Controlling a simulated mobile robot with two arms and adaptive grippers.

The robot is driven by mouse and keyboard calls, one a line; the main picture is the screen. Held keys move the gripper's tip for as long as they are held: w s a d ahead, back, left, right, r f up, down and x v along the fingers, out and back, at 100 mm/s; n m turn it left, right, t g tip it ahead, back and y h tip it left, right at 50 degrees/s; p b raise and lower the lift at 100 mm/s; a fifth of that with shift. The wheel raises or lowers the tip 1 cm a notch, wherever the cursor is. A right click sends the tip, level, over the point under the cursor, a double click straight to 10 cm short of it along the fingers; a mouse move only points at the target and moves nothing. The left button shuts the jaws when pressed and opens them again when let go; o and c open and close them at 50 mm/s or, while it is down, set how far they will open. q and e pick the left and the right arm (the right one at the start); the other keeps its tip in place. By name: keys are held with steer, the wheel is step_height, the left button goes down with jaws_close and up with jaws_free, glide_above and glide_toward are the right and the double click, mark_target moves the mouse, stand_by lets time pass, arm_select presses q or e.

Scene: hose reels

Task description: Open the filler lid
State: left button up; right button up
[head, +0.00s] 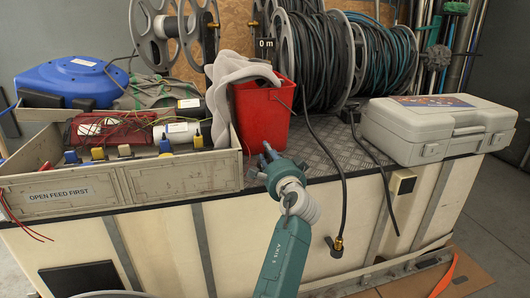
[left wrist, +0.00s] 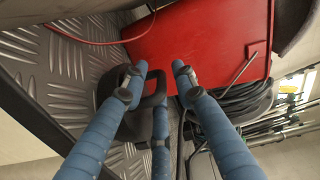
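A black part with a loop handle (left wrist: 153,88), which looks like the filler lid, lies low in front of the red bucket in the left wrist view. It looks closed, but the fingers cover part of it. I cannot make it out clearly in the head view. My left gripper (head: 267,151) is at the front edge of the counter, just before the bucket. In the left wrist view its blue fingers (left wrist: 160,70) are spread apart around the handle. I cannot tell whether they touch it. My right gripper is not in view.
The red bucket (head: 262,115) stands right behind the gripper and also fills the left wrist view (left wrist: 215,40). A beige crate (head: 150,182) is on the left, a grey case (head: 437,127) on the right. A black hose (head: 341,190) hangs over the front edge. Hose reels (head: 318,55) stand behind.

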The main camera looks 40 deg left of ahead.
arm_select(q)
steer(key=shift+w+a, duration=0.15)
arm_select(e)
steer(key=shift+w+a+r, duration=0.3)
arm_select(q)
steer(key=shift+r, duration=0.1)
jaws_close()
arm_select(e)
steer(key=shift+s, duration=0.1)
